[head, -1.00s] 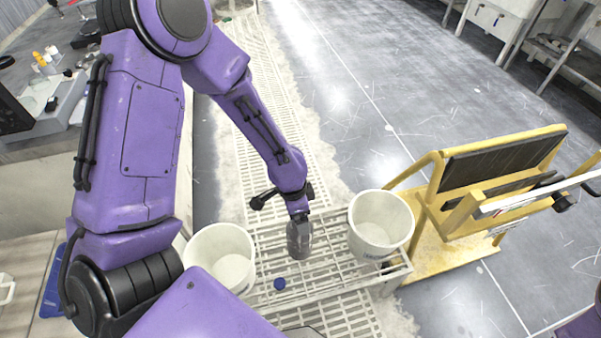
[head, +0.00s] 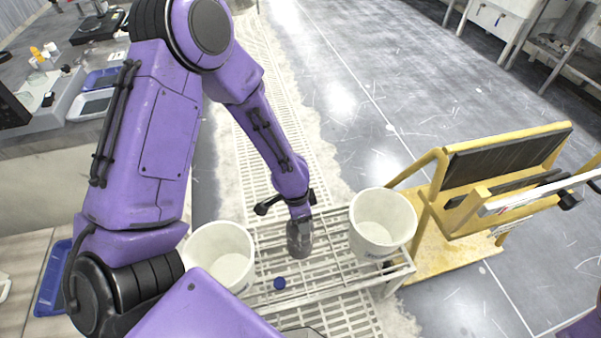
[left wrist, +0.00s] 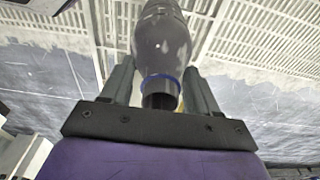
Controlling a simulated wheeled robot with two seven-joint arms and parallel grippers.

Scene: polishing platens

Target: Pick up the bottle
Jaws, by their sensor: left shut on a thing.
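The bottle (head: 300,240) is grey and hangs below the end of my left arm, over the slatted rack. In the left wrist view the bottle (left wrist: 162,45) has a grey body with a blue ring at its neck. It lies between the two fingers of my left gripper (left wrist: 162,88), which is shut on it. In the head view the left gripper (head: 299,214) is small and mostly hidden by the arm's end. I cannot tell whether the bottle's far end touches the rack. My right gripper is not in view.
The white slatted rack (head: 340,290) carries a white bucket (head: 222,252) on the left and another white bucket (head: 383,222) on the right. A blue round cap (head: 279,283) lies between them. A yellow cart (head: 437,240) stands at the right.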

